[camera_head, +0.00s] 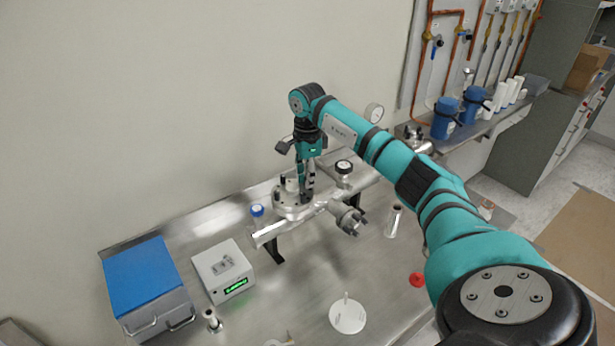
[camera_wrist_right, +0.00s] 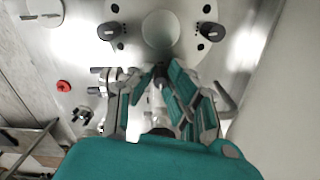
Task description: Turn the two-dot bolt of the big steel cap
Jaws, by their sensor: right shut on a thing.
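The big steel cap (camera_head: 287,208) is a round flange on the steel pipework at the middle of the bench. In the right wrist view the cap (camera_wrist_right: 158,32) fills the top middle, with a dark bolt on its left (camera_wrist_right: 108,31) and another on its right (camera_wrist_right: 207,31). Small black dots mark its face near these bolts. My right gripper (camera_head: 305,193) reaches down onto the cap's near right side. In the wrist view its fingers (camera_wrist_right: 160,76) are shut on a third dark bolt at the cap's lower edge. The fingers mostly hide this bolt, and I cannot read its dots. My left gripper is out of view.
A pressure gauge (camera_head: 374,113) and a black-topped fitting (camera_head: 344,167) stand close to my right arm. A grey box with a green display (camera_head: 222,270), a blue-lidded case (camera_head: 140,276), a white disc (camera_head: 347,316) and a red knob (camera_head: 417,280) are on the bench.

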